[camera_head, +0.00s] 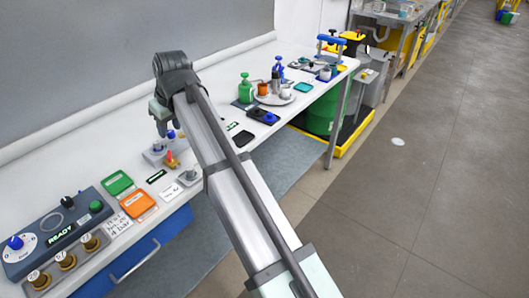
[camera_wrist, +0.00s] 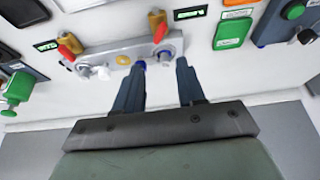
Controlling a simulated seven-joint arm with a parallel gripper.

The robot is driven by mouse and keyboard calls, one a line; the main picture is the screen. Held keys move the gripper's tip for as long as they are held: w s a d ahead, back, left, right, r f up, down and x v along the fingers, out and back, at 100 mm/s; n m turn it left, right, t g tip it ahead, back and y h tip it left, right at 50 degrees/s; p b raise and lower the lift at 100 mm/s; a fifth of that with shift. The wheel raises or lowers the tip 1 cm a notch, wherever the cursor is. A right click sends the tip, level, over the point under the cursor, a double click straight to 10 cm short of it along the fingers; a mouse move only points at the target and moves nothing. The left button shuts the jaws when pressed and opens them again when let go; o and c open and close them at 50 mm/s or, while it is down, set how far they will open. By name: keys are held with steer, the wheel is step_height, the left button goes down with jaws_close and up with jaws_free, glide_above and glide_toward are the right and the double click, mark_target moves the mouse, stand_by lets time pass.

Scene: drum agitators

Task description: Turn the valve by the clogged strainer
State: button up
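A grey manifold (camera_wrist: 105,55) lies on the bench in the wrist view, with a brass valve with a red handle (camera_wrist: 68,44) at its left and another with an orange-red handle (camera_wrist: 158,27) at its right. Pale round fittings, perhaps strainers, sit near each end, one at left (camera_wrist: 84,70) and one at right (camera_wrist: 166,53). A small display stands beside each end, left (camera_wrist: 46,45) and right (camera_wrist: 190,13); their text is too small to read. My gripper (camera_wrist: 160,65) is open and empty, its fingers near the manifold's right end. In the head view my gripper (camera_head: 160,128) hangs above the manifold, partly hiding it.
A control panel reading READY (camera_head: 58,232), a green tile (camera_head: 118,184) and an orange tile (camera_head: 138,203) lie at the near left. A green bottle (camera_head: 245,88) and a round tray (camera_head: 273,99) with containers stand farther along the bench (camera_head: 212,75).

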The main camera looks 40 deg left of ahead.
steer(key=w+d+f+m, duration=0.2)
steer(key=w+d+f, duration=0.5)
steer(key=w, duration=0.3)
steer(key=w+d+f+m+t+h, duration=0.1)
steer(key=w+d+f+m, duration=0.1)
steer(key=w+d+f, duration=0.5)
steer(key=shift+w+d+f+m, duration=0.4)
steer(key=shift+w+d, duration=0.95)
steer(key=shift+w, duration=0.4)
steer(key=shift+c, duration=0.4)
